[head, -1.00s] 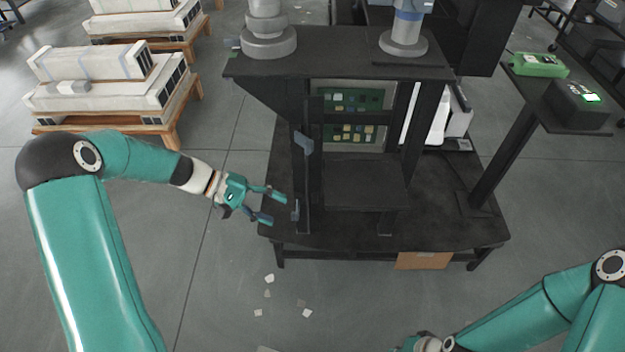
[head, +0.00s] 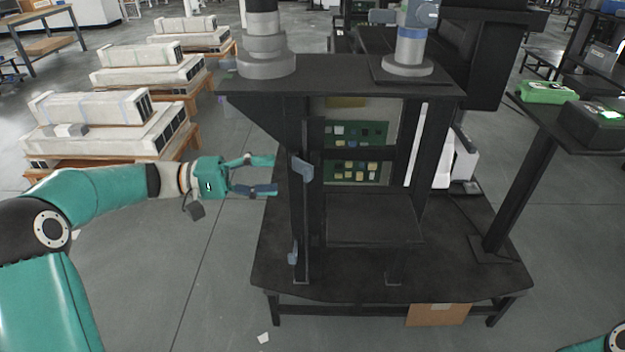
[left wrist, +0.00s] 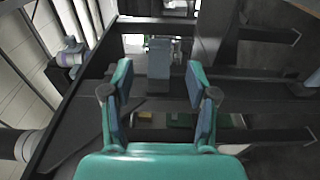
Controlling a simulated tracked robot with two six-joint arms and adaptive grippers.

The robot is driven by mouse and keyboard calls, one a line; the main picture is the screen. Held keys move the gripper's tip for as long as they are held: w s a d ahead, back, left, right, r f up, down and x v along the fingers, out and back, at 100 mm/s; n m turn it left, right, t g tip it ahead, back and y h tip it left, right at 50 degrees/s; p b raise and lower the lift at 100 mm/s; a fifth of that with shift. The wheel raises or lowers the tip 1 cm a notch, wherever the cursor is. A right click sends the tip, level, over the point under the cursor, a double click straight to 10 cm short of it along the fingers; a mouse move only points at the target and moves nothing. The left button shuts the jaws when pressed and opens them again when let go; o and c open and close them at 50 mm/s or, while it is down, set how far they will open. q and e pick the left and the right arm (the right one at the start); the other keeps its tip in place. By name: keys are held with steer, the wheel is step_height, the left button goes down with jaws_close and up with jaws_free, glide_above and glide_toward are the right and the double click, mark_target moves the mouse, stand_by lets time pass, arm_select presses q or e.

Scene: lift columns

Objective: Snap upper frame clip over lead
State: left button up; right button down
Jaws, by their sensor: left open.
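The upper frame clip (head: 302,170), a small grey-blue piece, sits on the left upright of the black frame (head: 297,215). A similar lower clip (head: 293,256) is near the foot of that upright. My left gripper (head: 274,175) is open and empty, just left of the upper clip and about level with it. In the left wrist view a grey clip (left wrist: 159,58) shows beyond and between the spread fingers of the gripper (left wrist: 159,85), with no contact visible. I cannot make out the lead. My right gripper is out of view.
A green circuit board (head: 357,150) stands inside the frame. Grey robot bases (head: 266,62) stand on the frame's top plate (head: 340,75). A green device (head: 547,92) lies on a side shelf at right. Pallets with long white cartons (head: 105,130) stand at left.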

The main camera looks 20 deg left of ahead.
mark_target(303, 175)
arm_select(q)
steer(key=b+x, duration=0.1)
steer(key=x, duration=0.7)
steer(key=shift+d, duration=0.1)
jaws_close()
steer(key=n+t+y+b, duration=0.1)
steer(key=t+b, duration=0.1)
steer(key=b, duration=0.1)
steer(key=w+n+t+y+b, duration=0.1)
steer(key=n+t+b, duration=0.1)
steer(key=b, duration=0.1)
steer(key=d+n+t+y+b, duration=0.1)
steer(key=b, duration=0.2)
steer(key=shift+w+f+t+y+b, duration=0.3)
steer(key=shift+w+f+t+b, duration=0.05)
steer(key=shift+t+b, duration=0.05)
steer(key=shift+w+r+n+t+y, duration=0.2)
steer(key=shift+n+t+y, duration=0.25)
steer(key=shift+n, duration=0.25)
jaws_free()
steer(key=shift+r, duration=0.1)
